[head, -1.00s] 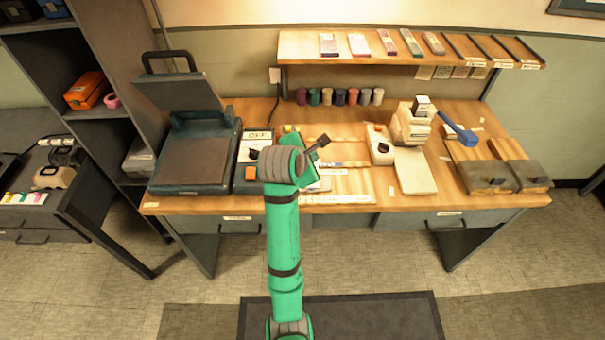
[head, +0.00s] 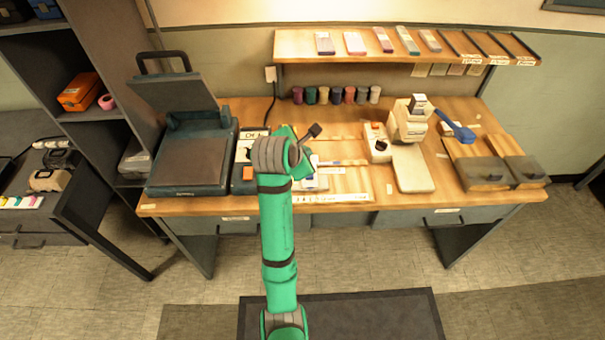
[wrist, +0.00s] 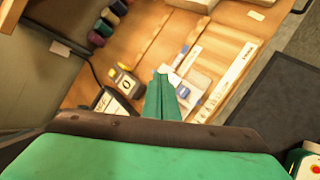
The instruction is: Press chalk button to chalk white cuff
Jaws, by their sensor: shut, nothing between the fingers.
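I cannot pick out a chalk button or a white cuff for certain. In the wrist view my gripper (wrist: 160,97) is shut and empty, its green fingers over the desk. A small box with a dial marked 0 and a yellow top (wrist: 126,83) stands just left of the fingertips. White and blue flat pieces (wrist: 190,84) lie just right of them. A dark control box with a white panel (head: 245,153) and an orange block (head: 248,191) stands left of my arm.
A dark press with a raised lid (head: 190,165) fills the desk's left. A cream box with a black knob (head: 376,142) and a cream press with a blue handle (head: 408,125) stand at right. A shelf (head: 400,45) overhangs several coloured spools.

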